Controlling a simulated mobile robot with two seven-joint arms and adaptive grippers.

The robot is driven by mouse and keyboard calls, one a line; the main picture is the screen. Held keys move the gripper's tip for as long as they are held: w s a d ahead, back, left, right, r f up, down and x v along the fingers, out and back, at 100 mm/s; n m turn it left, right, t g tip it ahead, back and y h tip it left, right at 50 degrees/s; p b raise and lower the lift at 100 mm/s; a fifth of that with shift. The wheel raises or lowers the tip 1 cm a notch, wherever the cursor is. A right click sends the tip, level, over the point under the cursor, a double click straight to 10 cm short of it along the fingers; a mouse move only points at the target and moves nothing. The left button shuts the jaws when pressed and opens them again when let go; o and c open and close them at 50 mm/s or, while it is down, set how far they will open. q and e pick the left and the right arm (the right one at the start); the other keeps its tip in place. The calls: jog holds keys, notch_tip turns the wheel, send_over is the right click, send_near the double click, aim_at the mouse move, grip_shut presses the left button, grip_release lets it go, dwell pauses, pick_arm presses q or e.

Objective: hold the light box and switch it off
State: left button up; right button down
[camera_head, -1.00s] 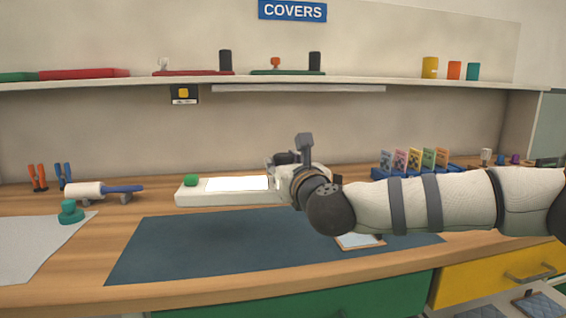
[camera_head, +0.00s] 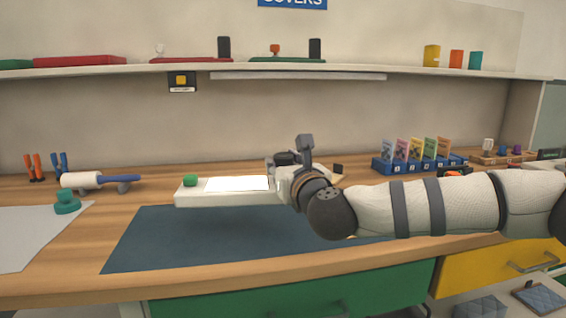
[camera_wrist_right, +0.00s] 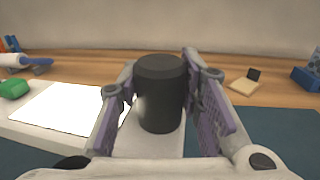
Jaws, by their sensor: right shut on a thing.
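The light box (camera_head: 225,198) is a long white box at the back edge of the dark mat. Its top panel (camera_head: 237,184) glows bright white, and a green button (camera_head: 190,180) sits at its left end. In the wrist view the lit panel (camera_wrist_right: 72,110) and green button (camera_wrist_right: 14,88) lie left of my right gripper (camera_wrist_right: 160,85). That gripper is shut on a black upright cylinder (camera_wrist_right: 161,95) at the box's right end. In the head view my right gripper (camera_head: 288,166) and arm hide that end. My left gripper is not in view.
The dark mat (camera_head: 170,240) is clear in front. A roller (camera_head: 85,180) and a teal knob-like object (camera_head: 67,203) stand left. A blue card rack (camera_head: 400,167) is behind my right arm. A shelf (camera_head: 140,67) runs above.

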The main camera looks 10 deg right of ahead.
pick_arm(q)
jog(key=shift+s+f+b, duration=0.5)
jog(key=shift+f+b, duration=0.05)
pick_arm(e)
jog(key=shift+f, duration=0.95)
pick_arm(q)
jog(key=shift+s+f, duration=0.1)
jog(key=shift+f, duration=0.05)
pick_arm(e)
jog(key=shift+f, duration=0.25)
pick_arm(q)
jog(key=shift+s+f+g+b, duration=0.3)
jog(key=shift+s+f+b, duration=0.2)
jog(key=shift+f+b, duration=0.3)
pick_arm(e)
jog(key=shift+f, duration=1.2)
jog(key=shift+f, duration=0.15)
pick_arm(q)
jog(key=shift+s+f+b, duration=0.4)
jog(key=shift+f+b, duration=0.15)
jog(key=shift+b, duration=0.25)
pick_arm(e)
jog(key=shift+f, duration=1)
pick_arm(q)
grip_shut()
